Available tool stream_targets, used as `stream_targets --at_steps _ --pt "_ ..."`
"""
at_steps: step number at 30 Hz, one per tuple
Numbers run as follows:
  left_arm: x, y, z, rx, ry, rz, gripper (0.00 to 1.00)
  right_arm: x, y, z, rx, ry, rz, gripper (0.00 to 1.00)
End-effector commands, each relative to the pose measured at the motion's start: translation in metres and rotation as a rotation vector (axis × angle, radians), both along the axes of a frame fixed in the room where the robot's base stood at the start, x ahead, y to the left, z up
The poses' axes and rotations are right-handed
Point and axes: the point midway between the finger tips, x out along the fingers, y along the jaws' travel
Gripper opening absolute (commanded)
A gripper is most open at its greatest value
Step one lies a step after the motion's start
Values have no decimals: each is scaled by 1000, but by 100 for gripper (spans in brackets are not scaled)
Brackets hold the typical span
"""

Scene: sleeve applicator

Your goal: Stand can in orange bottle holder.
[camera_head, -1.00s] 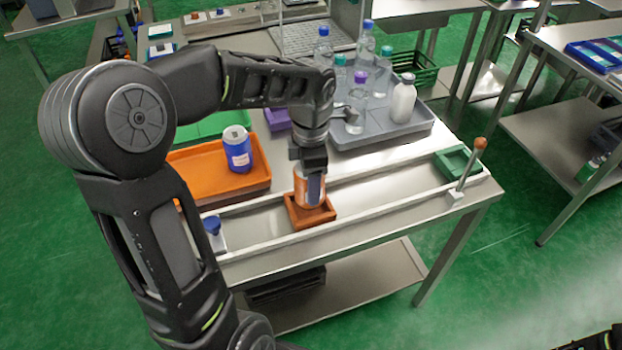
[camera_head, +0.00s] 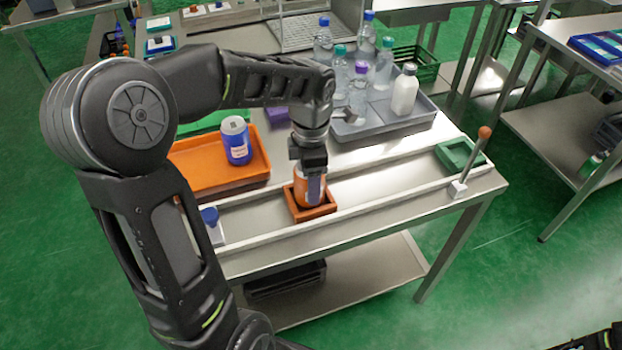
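The orange can (camera_head: 302,186), with a white label, stands roughly upright with its lower end inside the square orange bottle holder (camera_head: 322,210). The holder sits in the metal channel at the front of the table. My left gripper (camera_head: 313,178) comes down from above and is shut on the can, with a dark finger along its near side. The gripper hides the can's top, and I cannot tell whether the can's base touches the holder floor.
An orange tray (camera_head: 195,178) with a blue can (camera_head: 237,142) lies left of the holder. A grey tray (camera_head: 405,125) with several bottles stands behind. A green holder (camera_head: 455,152) and an orange-knobbed lever (camera_head: 470,165) are at the channel's right end. The channel between is clear.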

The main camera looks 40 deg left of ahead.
Motion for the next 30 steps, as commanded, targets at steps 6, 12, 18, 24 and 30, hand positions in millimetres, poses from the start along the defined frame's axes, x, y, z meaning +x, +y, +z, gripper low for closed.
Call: stream_targets --at_steps 6,12,18,24,30 --pt "0 0 0 0 -1 0 73 0 0 0 0 0 0 36" --pt "0 0 0 0 0 0 84 0 0 0 0 0 0 36" --pt "0 0 0 -1 1 0 91 0 0 0 0 0 0 36" --pt "0 0 0 0 0 0 100 0 0 0 0 0 0 36" --pt "0 0 0 0 0 0 100 0 0 0 0 0 0 36"
